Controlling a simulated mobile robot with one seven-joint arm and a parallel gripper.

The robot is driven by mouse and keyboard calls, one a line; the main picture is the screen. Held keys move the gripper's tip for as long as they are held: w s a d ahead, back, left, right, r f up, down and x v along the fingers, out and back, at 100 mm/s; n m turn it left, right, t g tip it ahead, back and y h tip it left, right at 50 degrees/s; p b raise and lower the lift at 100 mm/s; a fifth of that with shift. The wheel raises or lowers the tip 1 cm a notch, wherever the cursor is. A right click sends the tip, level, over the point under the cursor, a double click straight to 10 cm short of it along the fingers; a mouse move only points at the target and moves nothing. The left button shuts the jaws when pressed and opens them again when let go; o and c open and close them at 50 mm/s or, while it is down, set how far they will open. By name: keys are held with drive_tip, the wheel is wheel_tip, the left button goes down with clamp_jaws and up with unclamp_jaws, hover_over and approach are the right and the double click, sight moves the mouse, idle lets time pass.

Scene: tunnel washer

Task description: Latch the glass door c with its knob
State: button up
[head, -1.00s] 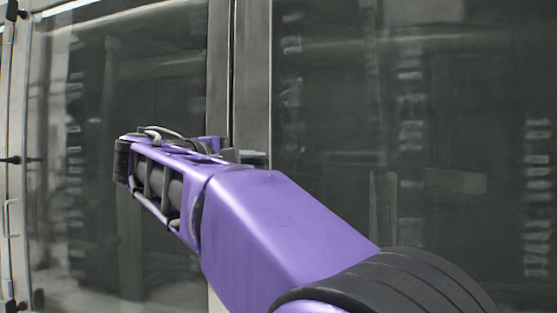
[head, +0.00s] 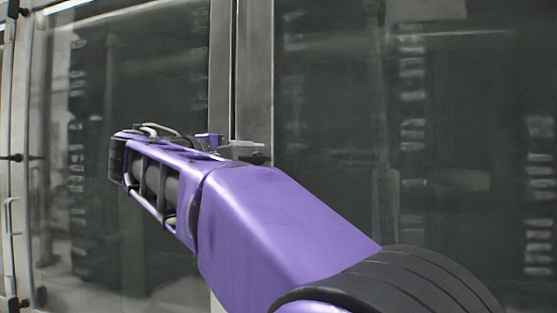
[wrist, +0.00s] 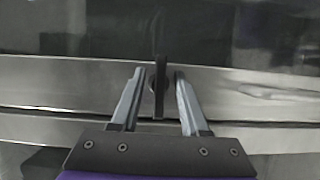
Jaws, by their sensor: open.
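A dark, narrow knob (wrist: 159,72) stands on the pale metal door frame in the wrist view. My gripper (wrist: 160,74) is open, with one grey finger on each side of the knob. A gap shows at the right finger; whether the left finger touches cannot be told. In the head view my gripper (head: 248,147) is at the metal strip between two large glass panes, partly hidden by my purple arm. The panes are the left glass (head: 150,75) and the right glass (head: 440,110). Which one is door c cannot be told. Both look about flush with the frame.
A metal upright (head: 222,60) with a dark seam runs between the panes. At the far left is another frame edge with a dark fitting (head: 14,157) and a pale handle (head: 10,215). The room in front of the right pane is clear above my arm.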

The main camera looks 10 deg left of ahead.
drive_tip(key=v, duration=1.6)
drive_tip(key=shift+s, duration=0.35)
drive_tip(key=shift+a, duration=0.1)
